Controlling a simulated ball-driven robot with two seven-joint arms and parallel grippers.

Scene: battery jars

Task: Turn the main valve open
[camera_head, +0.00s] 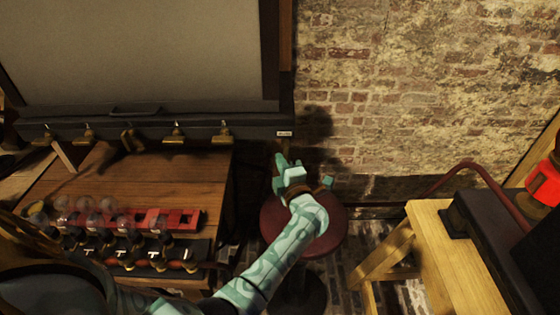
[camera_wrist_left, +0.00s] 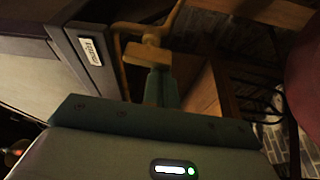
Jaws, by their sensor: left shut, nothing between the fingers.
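Several brass taps hang in a row under the front edge of a dark cabinet (camera_head: 110,125). The rightmost brass tap (camera_head: 223,136) is nearest the small white label (camera_head: 285,133); I cannot read the label or tell which tap is the main valve. My left gripper (camera_head: 280,164) is shut and empty, to the right of that tap and just below the label. In the left wrist view, the shut fingers (camera_wrist_left: 157,82) point toward a brass fitting (camera_wrist_left: 145,53) beside the labelled cabinet corner (camera_wrist_left: 89,50). I cannot tell whether they touch. My right gripper is out of view.
A wooden bench (camera_head: 150,185) stands under the taps, with red holders (camera_head: 180,219) and glass jars at its front. A round dark red stool (camera_head: 335,232) is below my left gripper. A light wooden table (camera_head: 440,235) stands at the right. A brick wall (camera_head: 410,80) is behind.

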